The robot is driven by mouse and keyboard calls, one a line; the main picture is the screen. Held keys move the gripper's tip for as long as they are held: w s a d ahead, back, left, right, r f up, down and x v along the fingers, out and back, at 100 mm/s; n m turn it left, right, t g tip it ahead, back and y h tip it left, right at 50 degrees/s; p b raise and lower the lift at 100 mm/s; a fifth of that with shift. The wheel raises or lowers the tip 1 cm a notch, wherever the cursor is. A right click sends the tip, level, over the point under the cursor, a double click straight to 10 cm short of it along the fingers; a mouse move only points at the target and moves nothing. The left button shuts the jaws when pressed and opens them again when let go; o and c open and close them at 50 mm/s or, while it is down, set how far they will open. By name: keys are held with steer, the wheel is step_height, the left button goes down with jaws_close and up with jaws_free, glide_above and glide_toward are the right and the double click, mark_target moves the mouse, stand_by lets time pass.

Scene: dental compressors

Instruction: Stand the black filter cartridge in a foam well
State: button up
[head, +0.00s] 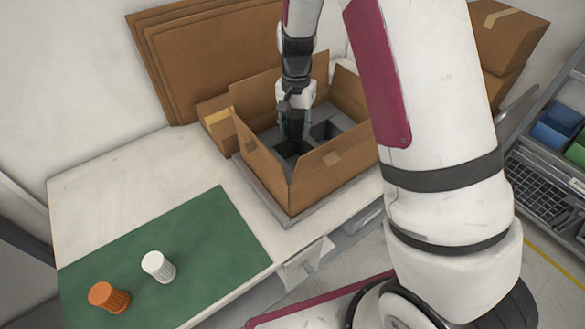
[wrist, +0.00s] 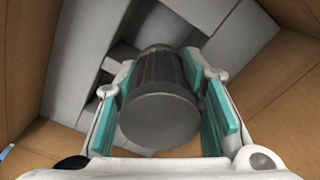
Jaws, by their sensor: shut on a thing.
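The black filter cartridge (wrist: 160,105) is between the teal finger pads of my gripper (wrist: 165,100) in the wrist view, with its round end toward the camera. My gripper is shut on it. In the head view my gripper (head: 294,120) reaches down into the open cardboard box, over the grey foam insert (head: 340,113). The foam has dark square wells; one well (head: 291,148) lies just below and beside the gripper, another (head: 325,130) to its right. The cartridge's lower end is hidden, so I cannot tell whether it is inside a well.
The box (head: 310,170) has raised walls and flaps around the gripper. A green mat (head: 165,255) at the table's front left holds a white cartridge (head: 158,266) and an orange cartridge (head: 108,297). Flat cardboard sheets (head: 200,50) lean on the wall behind.

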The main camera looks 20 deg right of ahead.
steer(key=shift+s+f+m+b, duration=0.2)
steer(key=shift+f+m+b, duration=0.25)
steer(key=shift+f, duration=0.15)
steer(key=shift+s+f+m+b, duration=0.15)
steer(key=shift+f+m+b, duration=0.25)
steer(key=shift+f, duration=0.2)
step_height(320, 180, down, 5)
steer(key=shift+s+f, duration=0.1)
steer(key=shift+s, duration=0.05)
steer(key=shift+f, duration=2.3)
steer(key=shift+f, duration=0.15)
steer(key=o, duration=0.9)
